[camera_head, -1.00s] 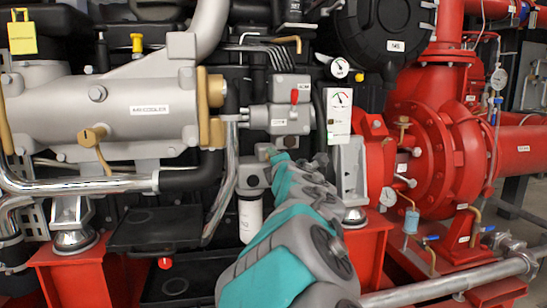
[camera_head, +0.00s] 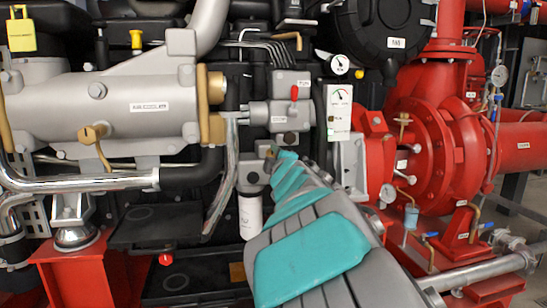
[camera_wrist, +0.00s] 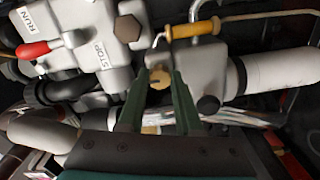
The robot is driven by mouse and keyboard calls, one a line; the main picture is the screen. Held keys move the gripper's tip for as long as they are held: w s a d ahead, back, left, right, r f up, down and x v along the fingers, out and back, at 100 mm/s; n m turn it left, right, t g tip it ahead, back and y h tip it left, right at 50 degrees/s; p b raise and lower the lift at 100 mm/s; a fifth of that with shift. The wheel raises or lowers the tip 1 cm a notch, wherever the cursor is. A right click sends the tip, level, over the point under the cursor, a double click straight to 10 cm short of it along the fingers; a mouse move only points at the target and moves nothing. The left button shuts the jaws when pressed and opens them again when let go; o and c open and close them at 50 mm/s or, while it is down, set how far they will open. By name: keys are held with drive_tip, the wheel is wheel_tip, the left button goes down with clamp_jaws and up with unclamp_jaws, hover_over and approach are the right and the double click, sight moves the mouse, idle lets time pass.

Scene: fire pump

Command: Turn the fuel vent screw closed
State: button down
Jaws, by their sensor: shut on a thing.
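The fuel vent screw looks like a small round brass knob (camera_wrist: 158,82) with a dark slot, in the middle of the wrist view, on grey engine housing. My gripper (camera_wrist: 160,90) has its two dark green fingers on either side of the knob, shut on it. In the head view, my gripper (camera_head: 270,154) reaches the engine under the grey control block, and the arm hides most of the screw area.
The grey block (camera_head: 283,116) carries a red RUN/STOP lever (camera_head: 294,93). A white filter (camera_head: 250,216) hangs below. A red pump (camera_head: 448,150) stands to the right.

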drive_tip(key=shift+f, duration=0.15)
drive_tip(key=c, duration=0.6)
unclamp_jaws()
drive_tip(key=shift+s, duration=0.1)
